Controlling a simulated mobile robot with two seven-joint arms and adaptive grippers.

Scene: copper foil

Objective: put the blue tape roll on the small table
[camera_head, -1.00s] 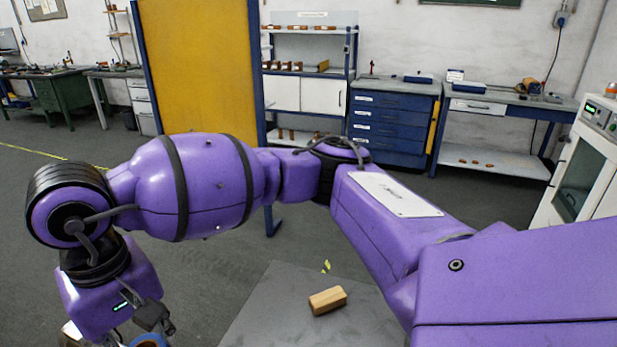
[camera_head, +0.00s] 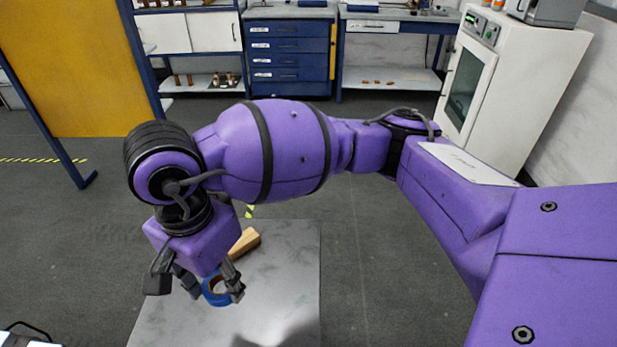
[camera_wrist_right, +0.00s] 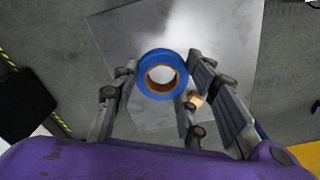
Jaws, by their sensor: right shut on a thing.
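The blue tape roll (camera_head: 217,299) is a blue ring with a brown core, and it hangs over the small table in the head view. My right gripper (camera_head: 212,288) points down and is shut on the roll. In the right wrist view the roll (camera_wrist_right: 162,55) sits between the fingertips of the gripper (camera_wrist_right: 162,66), its hole facing the camera. The small table (camera_head: 285,265) has a bare grey top and lies below the roll; it also shows in the wrist view (camera_wrist_right: 125,35). The exact gap between roll and table is hard to tell. My left gripper is not in view.
A wooden block (camera_head: 245,242) lies on the small table behind the gripper, partly hidden by my wrist; it also shows in the wrist view (camera_wrist_right: 195,98). The table's right and front parts are clear. A white cabinet (camera_head: 510,80) and blue drawers (camera_head: 290,55) stand farther back.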

